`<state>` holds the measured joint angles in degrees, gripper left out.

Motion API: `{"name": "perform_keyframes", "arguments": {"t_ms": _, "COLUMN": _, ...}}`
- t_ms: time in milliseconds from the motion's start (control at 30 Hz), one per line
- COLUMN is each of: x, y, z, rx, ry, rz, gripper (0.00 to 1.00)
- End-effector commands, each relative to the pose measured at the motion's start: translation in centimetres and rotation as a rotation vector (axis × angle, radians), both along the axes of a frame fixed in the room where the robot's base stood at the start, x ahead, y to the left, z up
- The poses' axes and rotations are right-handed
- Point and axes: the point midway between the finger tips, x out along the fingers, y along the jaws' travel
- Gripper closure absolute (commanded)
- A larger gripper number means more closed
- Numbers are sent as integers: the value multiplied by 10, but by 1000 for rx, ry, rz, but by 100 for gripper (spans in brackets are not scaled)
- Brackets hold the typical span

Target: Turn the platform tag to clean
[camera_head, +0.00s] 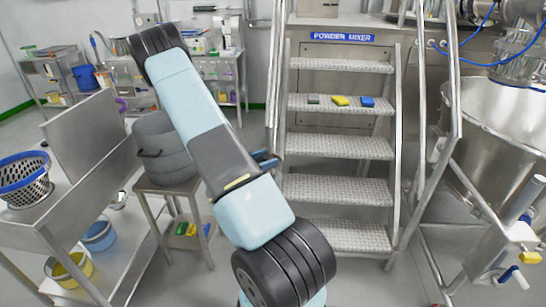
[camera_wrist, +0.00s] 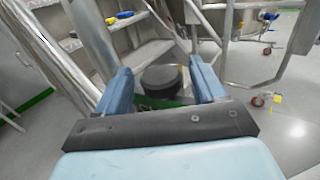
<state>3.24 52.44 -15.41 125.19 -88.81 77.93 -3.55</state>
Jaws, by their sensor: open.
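I cannot pick out a platform tag, or a clean marking, for certain in either view. The mixer platform's stairs (camera_head: 338,146) stand right of centre in the head view, under a blue "POWDER MIXER" sign (camera_head: 342,37). In the wrist view my gripper (camera_wrist: 160,70) has its two blue fingers spread apart, with nothing visibly held. A dark round object (camera_wrist: 161,78) with a grey top shows beyond the gap, with a green strip below it; I cannot tell what they are. In the head view my arm hides most of the gripper; a bit of blue shows beside the stairs' left side.
A grey, a yellow (camera_head: 340,101) and a blue block (camera_head: 367,102) lie on an upper step. Metal handrails (camera_head: 277,75) flank the stairs. A grey pot (camera_head: 162,150) stands on a stool at left, beside a steel cart (camera_head: 75,234). A large steel vessel (camera_head: 500,120) stands right.

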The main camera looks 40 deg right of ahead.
Motion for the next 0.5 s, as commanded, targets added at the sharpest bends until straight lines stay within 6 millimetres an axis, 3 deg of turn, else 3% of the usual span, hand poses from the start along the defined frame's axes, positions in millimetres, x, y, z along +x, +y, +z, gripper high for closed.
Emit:
{"name": "perform_keyframes", "arguments": {"t_ms": 200, "x": -5, "y": -21, "z": 0, "rx": 1, "ry": -1, "rz": -2, "gripper": 31}}
{"name": "perform_keyframes", "arguments": {"t_ms": 500, "x": -6, "y": -26, "z": 0, "rx": 1, "ry": 0, "rz": 0, "gripper": 31}}
